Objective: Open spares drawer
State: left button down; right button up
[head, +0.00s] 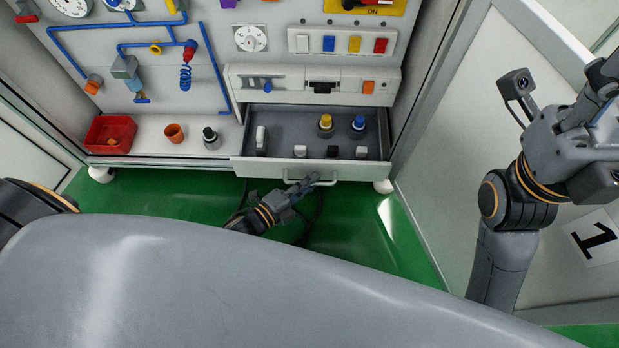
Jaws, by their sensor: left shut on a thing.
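The spares drawer (368,173) is pulled out at the bottom of the cabinet. Several small parts stand inside it, among them a yellow-topped knob (325,122), a blue-topped knob (358,124) and a white piece (261,139). My left gripper (306,183) is shut on the drawer's grey bar handle (326,181) at the front. My right gripper is at the right edge of the picture, high and away from the drawer; its fingers are not clearly seen.
Left of the drawer, a red bin (110,134), an orange pot (174,133) and a black-and-white part (210,138) stand on a white shelf. A closed panel with an orange button (368,87) lies above. Green floor (385,235) is clear in front; a white wall stands at right.

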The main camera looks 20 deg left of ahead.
pick_arm(q)
jog(key=c, duration=1.4)
grip_release()
jog(key=v, duration=1.2)
